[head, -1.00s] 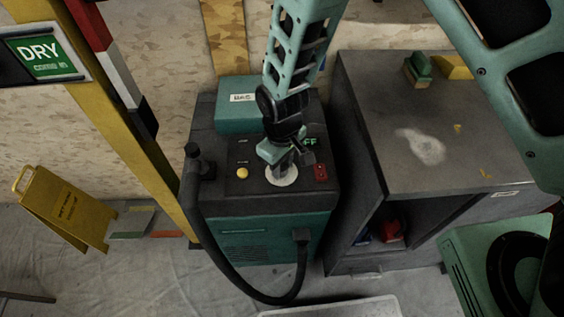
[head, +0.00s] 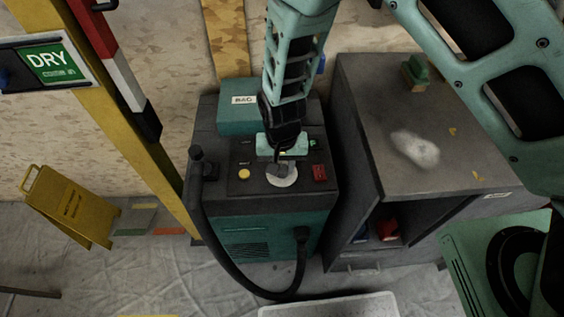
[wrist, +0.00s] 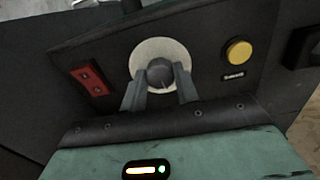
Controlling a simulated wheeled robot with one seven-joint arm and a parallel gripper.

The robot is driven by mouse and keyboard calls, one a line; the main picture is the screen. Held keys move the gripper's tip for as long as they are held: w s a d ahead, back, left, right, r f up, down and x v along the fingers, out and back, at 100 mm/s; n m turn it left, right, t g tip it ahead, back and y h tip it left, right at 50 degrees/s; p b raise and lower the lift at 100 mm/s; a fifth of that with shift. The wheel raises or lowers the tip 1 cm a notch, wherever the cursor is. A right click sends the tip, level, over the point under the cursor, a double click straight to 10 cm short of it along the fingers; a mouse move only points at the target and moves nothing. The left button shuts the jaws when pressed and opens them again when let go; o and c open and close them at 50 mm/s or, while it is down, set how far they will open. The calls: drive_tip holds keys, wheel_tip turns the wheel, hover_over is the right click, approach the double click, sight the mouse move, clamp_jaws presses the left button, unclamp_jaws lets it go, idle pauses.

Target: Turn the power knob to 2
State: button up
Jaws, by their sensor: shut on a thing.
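The power knob (wrist: 160,73) is a dark round knob on a pale disc (wrist: 140,55), on the dark top panel of a teal and black machine (head: 265,228). My gripper (wrist: 158,88) is shut on the knob, with one finger on each side of it. In the head view my gripper (head: 281,163) comes down from above and hides most of the knob; the pale disc shows below it. A small green display (head: 313,143) is partly covered by my gripper and cannot be read. No number marks are legible around the disc.
A yellow button (head: 244,174) and a red switch (head: 319,173) flank the knob. A black hose (head: 196,220) loops from the machine's left to its front. A grey cabinet (head: 430,150) stands close on the right. A yellow floor sign (head: 70,205) stands left.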

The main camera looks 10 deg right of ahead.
sight(282, 169)
drive_tip(key=shift+m, duration=1)
drive_tip(key=shift+p, duration=0.3)
drive_tip(key=o, duration=1)
drive_tip(key=shift+r, duration=0.1)
wheel_tip(282, 169, up, 17)
drive_tip(key=shift+r+b, duration=0.15)
drive_tip(key=shift+b, duration=0.25)
drive_tip(key=s+d+r+n, duration=0.3)
drive_tip(key=s, duration=0.3)
drive_tip(key=s+d+r+n, duration=0.3)
drive_tip(key=s+n, duration=0.1)
drive_tip(key=s, duration=0.2)
drive_tip(key=s+d+r+n, duration=0.3)
drive_tip(key=s+d, duration=0.1)
drive_tip(key=s, duration=0.2)
drive_tip(key=shift+n+y, duration=0.3)
